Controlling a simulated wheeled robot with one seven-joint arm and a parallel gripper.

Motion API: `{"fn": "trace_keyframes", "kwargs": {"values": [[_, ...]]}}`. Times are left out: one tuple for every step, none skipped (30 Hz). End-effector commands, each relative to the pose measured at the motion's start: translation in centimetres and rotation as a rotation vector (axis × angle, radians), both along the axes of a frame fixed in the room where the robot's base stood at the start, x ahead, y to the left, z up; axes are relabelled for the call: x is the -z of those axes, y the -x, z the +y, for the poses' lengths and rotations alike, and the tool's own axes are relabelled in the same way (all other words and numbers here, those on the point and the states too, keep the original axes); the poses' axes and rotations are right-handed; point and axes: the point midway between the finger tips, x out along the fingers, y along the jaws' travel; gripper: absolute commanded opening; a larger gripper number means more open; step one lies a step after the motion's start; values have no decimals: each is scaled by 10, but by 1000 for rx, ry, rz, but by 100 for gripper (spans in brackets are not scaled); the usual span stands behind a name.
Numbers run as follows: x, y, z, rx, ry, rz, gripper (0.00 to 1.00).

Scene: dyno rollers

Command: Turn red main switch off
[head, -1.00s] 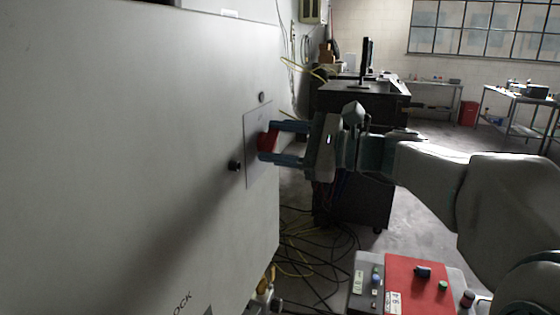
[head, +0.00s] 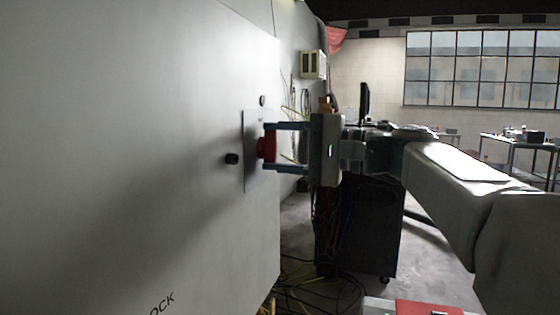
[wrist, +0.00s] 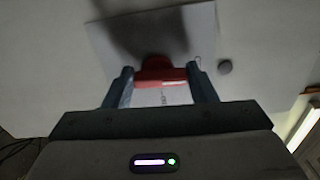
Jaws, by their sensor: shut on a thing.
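The red main switch (head: 267,148) sits on a pale plate (head: 251,176) on the side of a large white cabinet (head: 140,130). My gripper (head: 270,147) reaches in from the right, one finger above the switch and one below it. It is shut on the switch. In the wrist view, the red switch (wrist: 160,71) lies between the two blue-grey fingertips (wrist: 160,75), with the plate (wrist: 105,40) behind it. The switch's pointer or markings cannot be read.
A dark cabinet (head: 360,230) stands behind my arm. Cables (head: 320,290) lie on the floor below. A red-topped panel (head: 425,307) is at the bottom.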

Motion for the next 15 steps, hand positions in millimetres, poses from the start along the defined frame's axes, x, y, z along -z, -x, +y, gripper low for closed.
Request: {"fn": "trace_keyframes", "kwargs": {"values": [[3, 0, 0, 0, 8, -18, 28], [3, 0, 0, 0, 11, -28, 28], [3, 0, 0, 0, 15, -39, 28], [3, 0, 0, 0, 18, -47, 28], [2, 0, 0, 0, 20, -53, 28], [2, 0, 0, 0, 23, -62, 28], [2, 0, 0, 0, 25, -66, 28], [2, 0, 0, 0, 27, -70, 28], [2, 0, 0, 0, 28, -74, 28], [1, 0, 0, 0, 29, -77, 28], [1, 0, 0, 0, 30, -79, 28], [1, 0, 0, 0, 30, -80, 28], [1, 0, 0, 0, 30, -80, 28], [1, 0, 0, 0, 31, -81, 28], [1, 0, 0, 0, 32, -81, 28]]}}
